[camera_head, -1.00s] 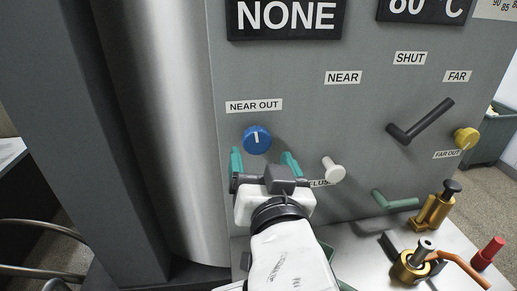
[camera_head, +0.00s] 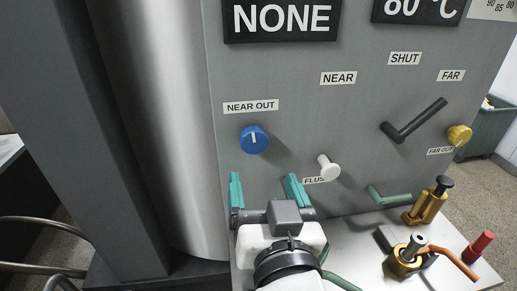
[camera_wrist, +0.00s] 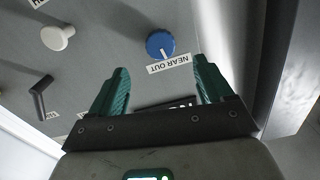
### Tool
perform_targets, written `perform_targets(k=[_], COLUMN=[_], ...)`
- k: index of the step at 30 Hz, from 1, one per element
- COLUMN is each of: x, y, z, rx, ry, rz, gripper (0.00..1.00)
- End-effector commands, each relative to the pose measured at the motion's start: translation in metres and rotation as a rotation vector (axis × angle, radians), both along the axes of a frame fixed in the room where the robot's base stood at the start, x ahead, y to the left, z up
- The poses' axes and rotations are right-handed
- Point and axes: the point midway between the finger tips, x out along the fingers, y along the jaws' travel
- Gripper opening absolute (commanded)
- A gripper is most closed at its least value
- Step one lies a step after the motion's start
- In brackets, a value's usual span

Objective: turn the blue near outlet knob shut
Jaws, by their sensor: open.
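The blue near outlet knob (camera_head: 253,140) sits on the grey panel under the "NEAR OUT" label (camera_head: 251,106). Its white pointer line stands close to vertical. In the wrist view the blue knob (camera_wrist: 160,44) shows upside down, ahead of the fingertips and roughly between them. My gripper (camera_head: 265,190) is open, with its two green fingers apart and nothing between them. In the head view it is below the knob and not touching it. The wrist view also shows both fingers of my gripper (camera_wrist: 164,78), clear of the knob.
A white flush knob (camera_head: 328,167) is right of my gripper. A black lever (camera_head: 414,121) and a yellow far outlet knob (camera_head: 459,135) are farther right. A green handle (camera_head: 388,198) and brass fittings (camera_head: 407,256) stand lower right. A metal cylinder (camera_head: 155,130) is left of the panel.

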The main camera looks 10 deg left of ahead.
Motion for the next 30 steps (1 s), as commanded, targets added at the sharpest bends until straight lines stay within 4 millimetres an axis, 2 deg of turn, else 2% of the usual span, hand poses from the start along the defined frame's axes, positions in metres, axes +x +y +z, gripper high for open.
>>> perform_targets(k=[1,8,13,24,30], x=[-0.003,-0.007,0.003,0.064,0.088], y=[0.002,-0.002,-0.001,0.016,0.023], z=[0.005,0.004,0.003,0.004,0.003], rx=[-0.021,-0.085,-0.092,-0.089,-0.089], ry=[-0.002,-0.029,-0.034,-0.032,-0.033], rz=[0.006,0.005,0.001,0.001,0.001], gripper=[0.8,0.8,0.8,0.8,0.8])
